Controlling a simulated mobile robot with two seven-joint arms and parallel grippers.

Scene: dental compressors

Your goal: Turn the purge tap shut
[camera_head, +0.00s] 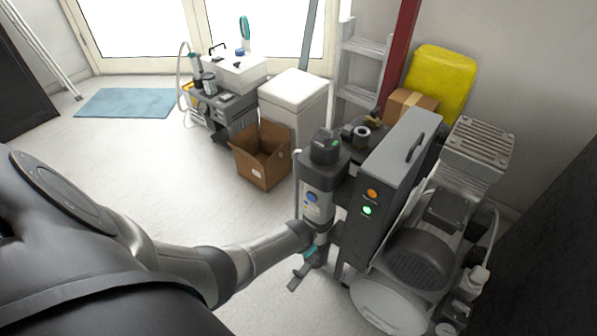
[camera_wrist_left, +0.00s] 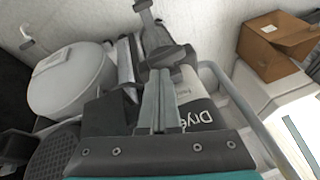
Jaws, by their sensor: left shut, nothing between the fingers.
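My left gripper (camera_head: 295,282) is beside the lower part of the dryer cylinder (camera_head: 317,190), at the front left of the compressor unit. In the left wrist view its fingers (camera_wrist_left: 161,75) are together and hold nothing. The dryer, with its printed label (camera_wrist_left: 198,112), is right behind and beside the fingers there. A dark grey lever-like part (camera_wrist_left: 151,30) shows just beyond the fingertips. It may be the purge tap, but I cannot tell, nor whether the fingers touch it. No tap is clear in the head view, where my arm covers part of the dryer's base. My right gripper is not in view.
The control box (camera_head: 393,165) with orange and green lights stands right of the dryer. A white tank (camera_head: 388,305) is below it. An open cardboard box (camera_head: 262,168) and a white cabinet (camera_head: 293,100) stand behind.

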